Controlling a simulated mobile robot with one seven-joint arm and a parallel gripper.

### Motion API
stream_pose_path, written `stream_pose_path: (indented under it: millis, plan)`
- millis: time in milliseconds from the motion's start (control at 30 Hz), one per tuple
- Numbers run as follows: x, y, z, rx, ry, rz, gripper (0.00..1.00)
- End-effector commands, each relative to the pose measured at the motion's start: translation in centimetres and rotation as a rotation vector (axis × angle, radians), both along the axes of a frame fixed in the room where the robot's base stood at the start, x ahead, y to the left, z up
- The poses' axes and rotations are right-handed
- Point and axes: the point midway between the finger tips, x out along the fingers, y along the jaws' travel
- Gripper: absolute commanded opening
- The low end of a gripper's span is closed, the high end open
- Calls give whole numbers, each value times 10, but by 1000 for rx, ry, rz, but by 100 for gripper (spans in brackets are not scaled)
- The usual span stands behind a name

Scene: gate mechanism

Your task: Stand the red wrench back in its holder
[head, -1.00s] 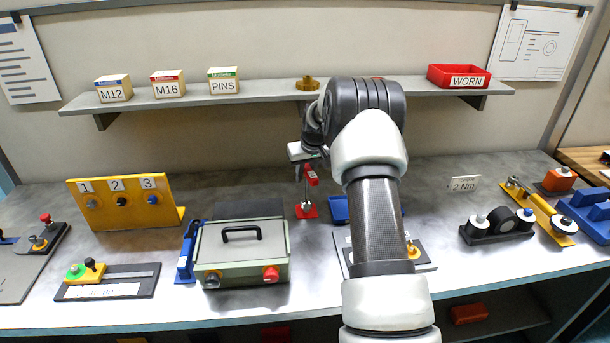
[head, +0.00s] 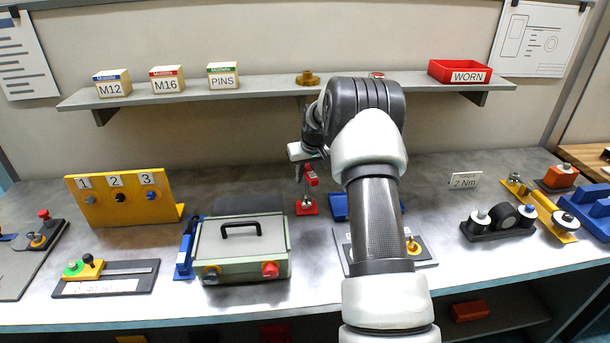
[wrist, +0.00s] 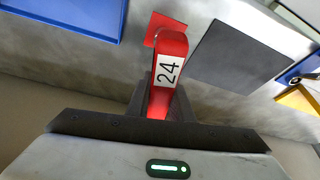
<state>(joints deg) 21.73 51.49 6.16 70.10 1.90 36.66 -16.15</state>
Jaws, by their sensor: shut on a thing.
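The red wrench (wrist: 167,72), with a white label reading 24, is between the fingers of my gripper (wrist: 160,105) in the wrist view. My gripper is shut on it. In the head view the red wrench (head: 311,175) shows just below my gripper (head: 308,160), above the workbench. A small red base (head: 307,208) on the bench lies below it, with a thin grey upright part between them. I take this base for the holder; a red plate (wrist: 160,25) also shows behind the wrench in the wrist view. Whether wrench and holder touch is unclear.
A green-grey box (head: 240,250) with a black handle stands left of the red base. A blue tray (head: 340,207) lies close on its right, partly behind my arm. A shelf (head: 270,88) with labelled boxes runs above. Bare bench lies in front of the red base.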

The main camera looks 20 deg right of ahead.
Motion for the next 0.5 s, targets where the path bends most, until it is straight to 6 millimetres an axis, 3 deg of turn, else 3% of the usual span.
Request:
stream_pose_path:
  millis: [433, 467, 500]
  plan:
    - [1, 0, -1, -1, -3, 0, 0]
    - [1, 0, -1, -1, -3, 0, 22]
    - [1, 0, -1, -1, -2, 0, 28]
